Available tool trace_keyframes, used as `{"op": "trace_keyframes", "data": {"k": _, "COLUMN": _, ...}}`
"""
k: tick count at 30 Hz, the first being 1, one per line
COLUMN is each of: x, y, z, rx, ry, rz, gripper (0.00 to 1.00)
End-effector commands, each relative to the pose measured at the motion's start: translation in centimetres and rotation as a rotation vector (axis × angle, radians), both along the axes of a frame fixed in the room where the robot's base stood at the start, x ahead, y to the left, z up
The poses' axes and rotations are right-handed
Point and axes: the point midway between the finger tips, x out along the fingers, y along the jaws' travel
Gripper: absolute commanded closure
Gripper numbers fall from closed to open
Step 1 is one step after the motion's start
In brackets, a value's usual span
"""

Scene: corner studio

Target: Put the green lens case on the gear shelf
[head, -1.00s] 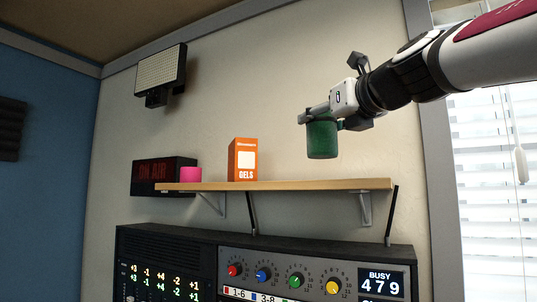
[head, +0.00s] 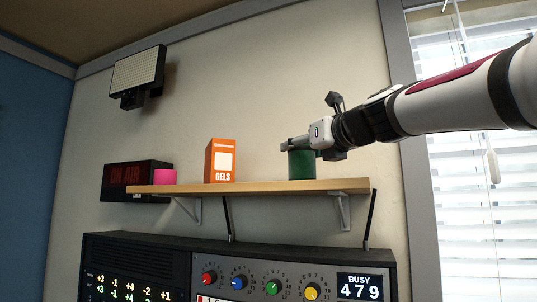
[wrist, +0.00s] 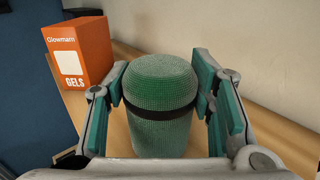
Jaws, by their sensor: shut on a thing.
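The green lens case (head: 301,165) is an upright green cylinder. In the wrist view the lens case (wrist: 160,100) shows a woven surface and a dark band, between my two finger pads. My gripper (head: 298,146) is shut on it near its top. The case is over the right part of the wooden gear shelf (head: 250,188), with its bottom at or very near the shelf top; I cannot tell whether it touches. The shelf also shows in the wrist view (wrist: 128,52).
An orange gels box (head: 221,161) stands on the shelf left of the case, with a pink cylinder (head: 165,177) farther left. Free shelf lies between box and case. An ON AIR sign (head: 135,178) is behind the left end. An equipment rack (head: 240,268) is below.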

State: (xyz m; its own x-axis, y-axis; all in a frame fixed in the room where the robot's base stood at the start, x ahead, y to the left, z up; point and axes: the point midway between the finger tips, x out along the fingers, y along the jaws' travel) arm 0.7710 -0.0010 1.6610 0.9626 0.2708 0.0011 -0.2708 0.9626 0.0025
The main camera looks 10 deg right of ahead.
Motion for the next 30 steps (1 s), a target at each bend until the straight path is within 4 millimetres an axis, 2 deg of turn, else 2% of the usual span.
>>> {"op": "trace_keyframes", "data": {"k": 3, "x": 0.0, "y": 0.0, "z": -0.2, "rx": 0.000, "ry": -0.001, "rz": 0.000, "gripper": 0.89}}
{"op": "trace_keyframes", "data": {"k": 4, "x": 0.0, "y": 0.0, "z": -0.3, "rx": 0.000, "ry": 0.001, "rz": 0.000, "gripper": 0.49}}
{"op": "trace_keyframes", "data": {"k": 6, "x": 0.0, "y": 0.0, "z": -0.3, "rx": 0.000, "ry": 0.001, "rz": 0.000, "gripper": 0.33}}
{"op": "trace_keyframes", "data": {"k": 7, "x": 0.0, "y": 0.0, "z": -0.2, "rx": 0.000, "ry": 0.001, "rz": 0.000, "gripper": 0.31}}
{"op": "trace_keyframes", "data": {"k": 19, "x": -0.3, "y": -0.1, "z": 0.1, "rx": 0.001, "ry": -0.001, "rz": 0.000, "gripper": 0.31}}
{"op": "trace_keyframes", "data": {"k": 23, "x": -2.1, "y": -0.7, "z": 0.2, "rx": 0.002, "ry": -0.001, "rz": -0.002, "gripper": 0.31}}
{"op": "trace_keyframes", "data": {"k": 30, "x": -6.9, "y": -2.1, "z": 0.1, "rx": 0.002, "ry": -0.002, "rz": -0.003, "gripper": 0.31}}
